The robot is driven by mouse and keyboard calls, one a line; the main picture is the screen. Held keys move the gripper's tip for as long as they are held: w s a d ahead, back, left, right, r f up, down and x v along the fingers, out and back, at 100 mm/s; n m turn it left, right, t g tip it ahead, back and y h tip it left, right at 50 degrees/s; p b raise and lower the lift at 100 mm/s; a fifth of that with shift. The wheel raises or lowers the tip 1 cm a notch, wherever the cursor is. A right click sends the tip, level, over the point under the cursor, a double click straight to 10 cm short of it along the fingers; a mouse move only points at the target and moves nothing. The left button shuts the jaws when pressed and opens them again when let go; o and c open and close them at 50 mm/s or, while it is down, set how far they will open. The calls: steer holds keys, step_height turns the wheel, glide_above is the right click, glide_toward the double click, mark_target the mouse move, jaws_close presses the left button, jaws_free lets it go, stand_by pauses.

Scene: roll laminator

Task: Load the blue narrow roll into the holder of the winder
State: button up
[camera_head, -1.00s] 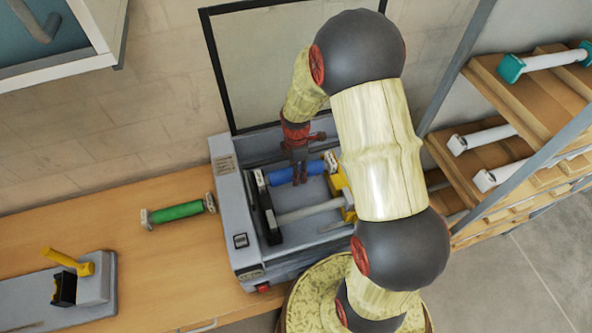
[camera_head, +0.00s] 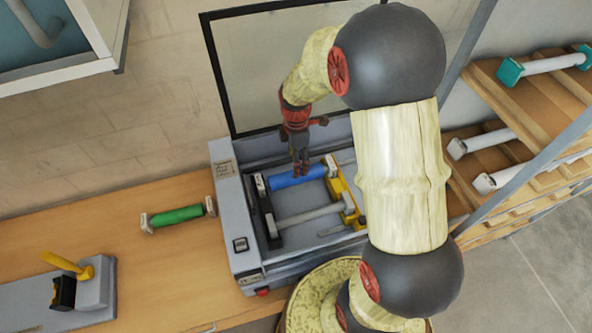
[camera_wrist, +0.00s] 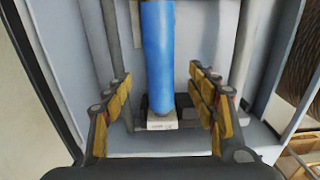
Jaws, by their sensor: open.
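The blue narrow roll (camera_head: 288,182) lies in the grey winder (camera_head: 226,215), spanning from the black bracket (camera_head: 268,222) on the left to the yellow bracket (camera_head: 338,185) on the right. Its pale end caps show at both ends; exact seating is too small to tell. My gripper (camera_head: 300,172) is just above the roll, near its middle. In the wrist view my open gripper (camera_wrist: 163,112) has a finger on each side of the blue roll (camera_wrist: 158,60), with gaps on both sides. A pale end cap (camera_wrist: 162,121) shows between the fingers.
A grey-white roll (camera_head: 308,216) lies in front of the blue one in the winder. A green roll (camera_head: 178,215) lies on the wooden table (camera_head: 150,270) to the left. A shelf (camera_head: 490,170) with white rolls stands right. A dark-framed panel (camera_head: 270,70) rises behind.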

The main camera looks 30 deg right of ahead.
steer(key=s+a+r+m+t, duration=0.1)
steer(key=s+a+r+m, duration=0.2)
steer(key=r, duration=0.6)
steer(key=s+a+r+m+t, duration=0.15)
steer(key=s+r+m, duration=0.25)
steer(key=r, duration=0.5)
steer(key=s+a+r+m+t, duration=0.1)
steer(key=s+a+r+m, duration=0.1)
steer(key=s, duration=0.4)
steer(key=s+a+r+m+t, duration=0.2)
steer(key=s+a+r+m, duration=0.1)
steer(key=s+m, duration=0.3)
steer(key=shift+s+a+r+m, duration=0.25)
steer(key=shift+r+m, duration=0.15)
steer(key=shift+r, duration=0.45)
